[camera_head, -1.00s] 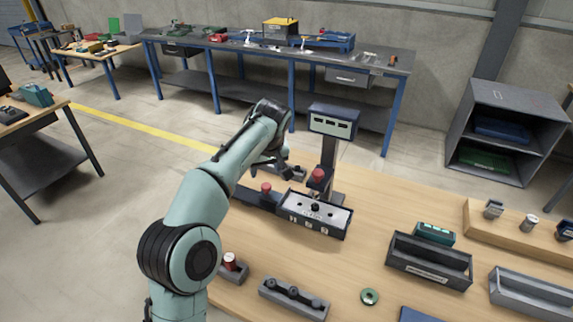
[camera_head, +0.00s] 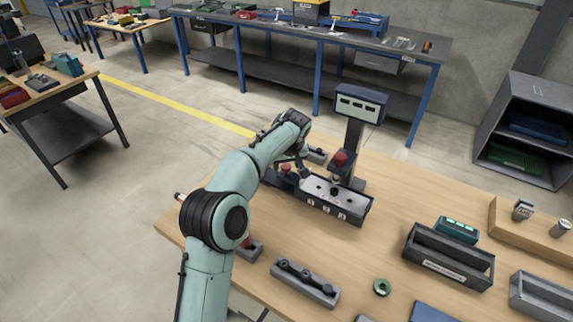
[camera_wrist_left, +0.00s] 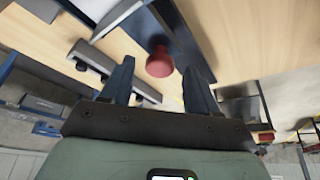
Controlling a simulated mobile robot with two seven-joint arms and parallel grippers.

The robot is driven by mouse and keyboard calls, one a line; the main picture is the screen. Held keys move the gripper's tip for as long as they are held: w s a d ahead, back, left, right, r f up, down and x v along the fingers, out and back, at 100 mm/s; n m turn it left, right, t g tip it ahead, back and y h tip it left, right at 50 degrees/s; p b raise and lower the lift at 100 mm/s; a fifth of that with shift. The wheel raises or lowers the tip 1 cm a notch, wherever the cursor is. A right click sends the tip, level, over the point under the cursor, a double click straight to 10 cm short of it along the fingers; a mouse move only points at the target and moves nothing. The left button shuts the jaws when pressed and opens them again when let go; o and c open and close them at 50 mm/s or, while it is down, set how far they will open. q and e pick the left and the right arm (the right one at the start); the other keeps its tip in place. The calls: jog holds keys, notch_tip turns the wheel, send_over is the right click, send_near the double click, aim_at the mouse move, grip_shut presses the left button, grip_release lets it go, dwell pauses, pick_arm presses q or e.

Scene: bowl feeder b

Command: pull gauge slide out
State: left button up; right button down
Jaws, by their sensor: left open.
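The gauge station (camera_head: 333,198) is a dark box with a light top plate, on the wooden table in the head view. A dark slide with a red knob (camera_head: 286,168) lies at its left end. My left gripper (camera_head: 302,168) is beside this knob, partly hidden by my own arm. In the left wrist view the open left gripper (camera_wrist_left: 157,68) has its two dark fingers apart, with a red knob (camera_wrist_left: 160,62) showing between them. A gap shows on each side, and I cannot tell the depth. My right gripper is not in view.
A post with a display box (camera_head: 360,104) and another red knob (camera_head: 340,159) rises behind the station. A grey block with dark pins (camera_head: 305,283), a green ring (camera_head: 382,287) and a dark tray (camera_head: 448,257) stand nearer. Bare table lies between them.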

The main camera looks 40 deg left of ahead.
pick_arm(q)
jog(key=shift+w+a+f, duration=0.1)
jog(key=shift+w+f, duration=0.05)
jog(key=shift+f, duration=0.2)
grip_shut()
jog(key=shift+a, duration=0.1)
